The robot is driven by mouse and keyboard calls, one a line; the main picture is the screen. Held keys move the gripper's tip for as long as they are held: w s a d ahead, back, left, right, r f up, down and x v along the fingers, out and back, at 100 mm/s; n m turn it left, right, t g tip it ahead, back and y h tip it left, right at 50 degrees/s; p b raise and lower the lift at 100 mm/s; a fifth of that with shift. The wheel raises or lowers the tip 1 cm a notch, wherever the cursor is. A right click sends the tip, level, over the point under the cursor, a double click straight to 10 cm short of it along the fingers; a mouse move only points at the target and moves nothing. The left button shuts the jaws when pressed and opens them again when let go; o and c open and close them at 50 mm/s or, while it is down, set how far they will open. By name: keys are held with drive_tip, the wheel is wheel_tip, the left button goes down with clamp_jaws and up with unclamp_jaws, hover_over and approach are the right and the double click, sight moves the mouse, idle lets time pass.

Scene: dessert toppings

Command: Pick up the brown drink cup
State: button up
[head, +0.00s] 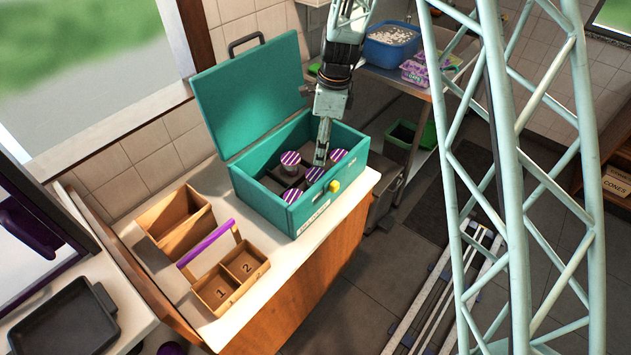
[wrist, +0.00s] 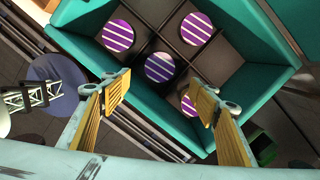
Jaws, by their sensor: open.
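Several cups with purple-and-white striped lids stand in the teal box (head: 262,200); one lid (head: 290,158) is at the back left in the head view. In the wrist view the lids show at upper left (wrist: 118,35), upper right (wrist: 196,28), centre (wrist: 160,67) and lower right (wrist: 187,105). The cup bodies are mostly hidden, so I cannot tell which cup is brown. My gripper (head: 322,155) points down over the box. In the wrist view its yellow-padded fingers (wrist: 162,95) are apart and empty, with the centre and lower-right lids showing between and beyond them.
The box's lid (head: 250,95) stands open at the back. Dark dividers split the box. A wooden caddy (head: 235,275) with a purple handle and compartments marked 1 and 2 stands on the counter at front left. A wooden open box (head: 175,220) is behind it.

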sight(316, 175)
drive_tip(key=shift+a+f, duration=0.2)
drive_tip(key=shift+f, duration=1.2)
drive_tip(key=shift+a+f, duration=0.15)
drive_tip(key=shift+f, duration=1.3)
drive_tip(key=shift+a+f, duration=0.2)
drive_tip(key=shift+f, duration=1.2)
drive_tip(key=shift+a+f, duration=0.2)
drive_tip(key=shift+f, duration=1.1)
drive_tip(key=shift+a+f, duration=0.15)
drive_tip(key=shift+f, duration=1.1)
drive_tip(key=shift+c, duration=0.2)
drive_tip(key=c, duration=0.9)
drive_tip(key=shift+c, duration=0.2)
drive_tip(key=shift+r, duration=0.1)
drive_tip(key=shift+r, duration=4.9)
drive_tip(key=shift+r, duration=0.1)
